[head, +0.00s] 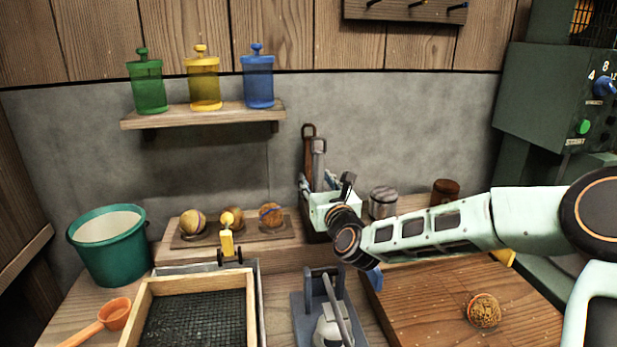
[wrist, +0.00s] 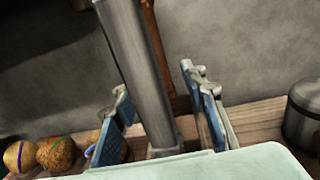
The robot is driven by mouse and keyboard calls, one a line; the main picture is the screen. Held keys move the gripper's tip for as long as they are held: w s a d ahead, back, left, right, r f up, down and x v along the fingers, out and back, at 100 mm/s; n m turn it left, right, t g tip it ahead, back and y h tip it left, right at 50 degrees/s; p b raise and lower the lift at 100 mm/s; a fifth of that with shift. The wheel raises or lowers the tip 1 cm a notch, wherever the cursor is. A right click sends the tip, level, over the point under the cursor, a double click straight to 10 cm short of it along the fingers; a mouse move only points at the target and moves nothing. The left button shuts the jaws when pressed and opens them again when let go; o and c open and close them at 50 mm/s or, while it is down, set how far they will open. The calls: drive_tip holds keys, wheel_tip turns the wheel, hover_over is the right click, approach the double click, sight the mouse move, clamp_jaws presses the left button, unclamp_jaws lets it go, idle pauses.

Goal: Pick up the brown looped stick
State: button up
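The brown looped stick (head: 308,142) stands upright at the back wall, with a dark loop at its top. A grey looped stick (head: 319,160) stands in front of it and covers part of it. In the wrist view the brown stick (wrist: 158,50) shows as a thin strip right behind the broad grey stick (wrist: 135,65). My gripper (head: 316,182) is open, its blue-padded fingers apart. In the wrist view the gripper (wrist: 158,108) has one finger on each side of the sticks, without visible contact. The sticks' lower ends are hidden by my gripper.
A grey lidded jar (head: 383,202) and a brown jar (head: 445,191) stand right of the sticks. Several round balls (head: 270,214) sit on a board to the left. A shelf (head: 200,117) with coloured canisters hangs above left.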

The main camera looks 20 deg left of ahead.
sight(310, 169)
drive_tip(key=shift+b+x, duration=0.6)
drive_tip(key=shift+x, duration=2.15)
drive_tip(key=shift+r, duration=0.25)
drive_tip(key=shift+s, duration=0.1)
clamp_jaws()
